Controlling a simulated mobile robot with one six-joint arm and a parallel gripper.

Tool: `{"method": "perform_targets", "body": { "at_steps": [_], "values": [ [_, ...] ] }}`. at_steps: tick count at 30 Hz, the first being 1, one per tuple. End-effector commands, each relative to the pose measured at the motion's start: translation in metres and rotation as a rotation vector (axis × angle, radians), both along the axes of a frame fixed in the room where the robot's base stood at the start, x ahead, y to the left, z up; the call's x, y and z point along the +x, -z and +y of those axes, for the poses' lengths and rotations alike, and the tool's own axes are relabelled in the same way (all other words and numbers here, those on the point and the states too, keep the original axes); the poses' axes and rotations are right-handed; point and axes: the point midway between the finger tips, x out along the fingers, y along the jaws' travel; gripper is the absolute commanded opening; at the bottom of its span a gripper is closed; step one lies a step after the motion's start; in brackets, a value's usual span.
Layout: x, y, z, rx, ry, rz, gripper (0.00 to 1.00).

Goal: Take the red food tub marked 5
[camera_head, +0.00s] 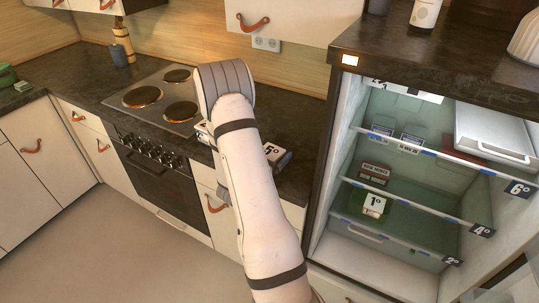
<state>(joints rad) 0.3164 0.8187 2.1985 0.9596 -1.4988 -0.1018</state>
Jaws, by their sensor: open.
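A tub with a white label reading 5 (274,154) sits on the dark counter, just right of my arm. It looks small and dark with a reddish edge, and my arm covers its left part. My gripper (208,145) shows only in part at the left side of my arm, over the counter's front edge by the stove. It is open, left of the tub and apart from it as far as I can see; its fingertips are mostly hidden.
The open fridge (337,150) on the right holds a green tub marked 1 (374,206), a reddish tub (375,172) and other packs on glass shelves. The stove (160,100) is left of my arm. A wall cabinet (300,18) hangs above the counter.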

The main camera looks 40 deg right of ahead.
Motion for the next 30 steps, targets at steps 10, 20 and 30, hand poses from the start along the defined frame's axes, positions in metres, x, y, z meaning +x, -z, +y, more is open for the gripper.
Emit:
{"method": "perform_targets", "body": {
  "at_steps": [10,20,30],
  "values": [
    [0.0033,0.0003,-0.0085,0.0,-0.002,0.0,0.94],
    [0.0035,0.0002,-0.0079,0.0,-0.003,0.0,0.67],
    [0.0038,-0.0002,-0.0075,-0.001,-0.004,0.0,0.41]
  ]
}}
